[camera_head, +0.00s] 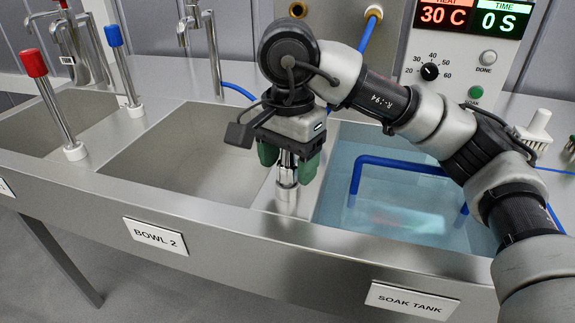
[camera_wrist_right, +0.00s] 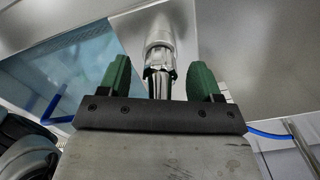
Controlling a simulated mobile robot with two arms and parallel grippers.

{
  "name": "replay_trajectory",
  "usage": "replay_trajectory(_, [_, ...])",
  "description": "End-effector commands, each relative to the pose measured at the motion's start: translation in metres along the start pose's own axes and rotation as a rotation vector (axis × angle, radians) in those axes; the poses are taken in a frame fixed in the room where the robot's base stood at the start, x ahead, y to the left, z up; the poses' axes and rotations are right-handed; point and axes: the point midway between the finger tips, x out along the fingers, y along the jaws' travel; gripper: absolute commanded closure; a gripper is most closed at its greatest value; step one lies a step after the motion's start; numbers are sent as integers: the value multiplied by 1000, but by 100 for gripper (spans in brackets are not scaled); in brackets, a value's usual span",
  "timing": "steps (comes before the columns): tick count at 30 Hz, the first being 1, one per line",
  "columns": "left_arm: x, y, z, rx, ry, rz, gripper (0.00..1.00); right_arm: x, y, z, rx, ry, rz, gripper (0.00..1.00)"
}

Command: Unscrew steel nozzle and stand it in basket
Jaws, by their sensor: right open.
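The steel nozzle (camera_head: 286,178) stands upright on the steel strip between Bowl 2 and the soak tank. It also shows in the wrist view (camera_wrist_right: 160,60), with a wider cylindrical part and a slimmer shiny part. My right gripper (camera_head: 289,163) is over it, green fingers pointing down. In the wrist view its open fingers (camera_wrist_right: 160,82) stand on either side of the nozzle, with a visible gap on each side. A blue tubular frame (camera_head: 400,164) rises in the soak tank; I cannot tell whether it is the basket's handle. My left gripper is not in view.
The soak tank (camera_head: 335,178) holds clear blue water. Bowl 2 (camera_head: 175,160) looks empty. Red-topped (camera_head: 50,105) and blue-topped (camera_head: 122,65) posts stand at left. A control panel (camera_head: 465,50) reads 30 C and 0 S. My right arm crosses above the tank.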

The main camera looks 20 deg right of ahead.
Motion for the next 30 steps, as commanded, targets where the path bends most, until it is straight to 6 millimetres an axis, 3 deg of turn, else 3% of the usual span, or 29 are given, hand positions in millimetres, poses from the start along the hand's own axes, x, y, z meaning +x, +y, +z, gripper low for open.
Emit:
replay_trajectory(7, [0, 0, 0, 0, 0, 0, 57, 0, 0, 0, 164, 0, 0, 36])
replay_trajectory(16, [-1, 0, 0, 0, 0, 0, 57, 0, 0, 0, 549, 0, 0, 36])
replay_trajectory(30, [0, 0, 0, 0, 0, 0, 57, 0, 0, 0, 583, 0, 0, 36])
